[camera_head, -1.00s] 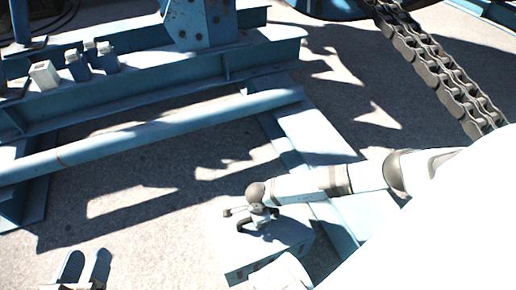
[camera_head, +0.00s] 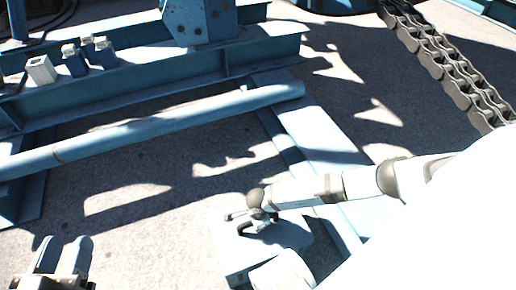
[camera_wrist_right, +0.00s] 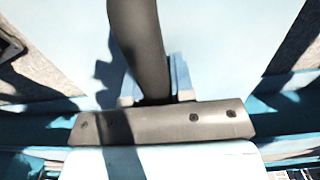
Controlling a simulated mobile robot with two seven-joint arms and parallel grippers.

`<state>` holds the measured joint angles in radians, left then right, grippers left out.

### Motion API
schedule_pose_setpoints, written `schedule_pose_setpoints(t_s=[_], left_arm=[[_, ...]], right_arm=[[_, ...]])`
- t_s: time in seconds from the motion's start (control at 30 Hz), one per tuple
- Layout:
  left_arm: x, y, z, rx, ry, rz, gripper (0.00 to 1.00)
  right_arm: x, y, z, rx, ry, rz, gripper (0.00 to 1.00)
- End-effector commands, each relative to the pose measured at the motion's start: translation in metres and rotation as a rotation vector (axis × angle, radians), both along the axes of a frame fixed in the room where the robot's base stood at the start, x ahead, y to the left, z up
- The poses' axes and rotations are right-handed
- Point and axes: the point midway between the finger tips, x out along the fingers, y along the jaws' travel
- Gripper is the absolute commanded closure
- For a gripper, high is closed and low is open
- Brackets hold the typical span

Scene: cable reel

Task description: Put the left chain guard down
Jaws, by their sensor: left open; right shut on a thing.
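My left gripper (camera_head: 62,257) is open and empty at the lower left corner of the head view, above the grey ground. Its two fingers point up the picture, apart from the blue frame. No part can be surely told as the left chain guard. In the right wrist view, a dark rod (camera_wrist_right: 140,45) meets a grey plate (camera_wrist_right: 155,128) with bolt holes. My right gripper (camera_wrist_right: 155,98) seems shut on the rod there, with its jaws mostly hidden. My white right arm covers the lower right of the head view.
A blue steel frame (camera_head: 150,132) crosses the left and middle. Small white (camera_head: 41,70) and blue (camera_head: 74,60) blocks stand on its beam. A heavy chain (camera_head: 445,65) runs down the right.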

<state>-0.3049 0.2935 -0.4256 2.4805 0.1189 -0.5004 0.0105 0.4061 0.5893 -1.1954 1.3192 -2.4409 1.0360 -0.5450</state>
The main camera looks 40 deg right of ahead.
Motion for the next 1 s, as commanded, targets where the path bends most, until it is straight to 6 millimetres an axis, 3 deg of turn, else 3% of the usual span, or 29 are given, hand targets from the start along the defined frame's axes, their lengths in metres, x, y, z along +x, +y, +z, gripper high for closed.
schedule_pose_setpoints(t_s=[0.03,0.1,0.13,0.47,0.67,0.8,1.0], left_arm=[[0.0,0.0,0.0,0.0,-0.001,0.001,0.57],[0.0,0.0,-0.001,-0.001,-0.001,0.001,0.57],[0.0,0.0,-0.001,-0.001,-0.001,0.001,0.57],[-0.001,0.0,0.001,-0.006,0.011,0.001,0.57],[-0.007,-0.004,0.01,-0.053,0.086,-0.006,0.57],[-0.019,-0.011,0.0,-0.122,0.208,0.001,0.57],[-0.019,-0.01,0.021,-0.168,0.16,0.014,0.57]], right_arm=[[0.0,0.0,-0.001,0.0,0.0,0.0,0.7],[0.0,0.0,0.0,0.0,0.0,0.0,0.54],[0.0,0.0,0.0,0.0,0.0,0.0,0.52],[0.0,0.0,0.006,0.0,0.0,0.0,0.52],[0.001,0.0,0.042,0.001,-0.002,0.0,0.52],[0.0,0.0,0.073,0.0,-0.001,0.001,0.52],[0.0,0.0,0.107,0.0,-0.001,0.001,0.52]])
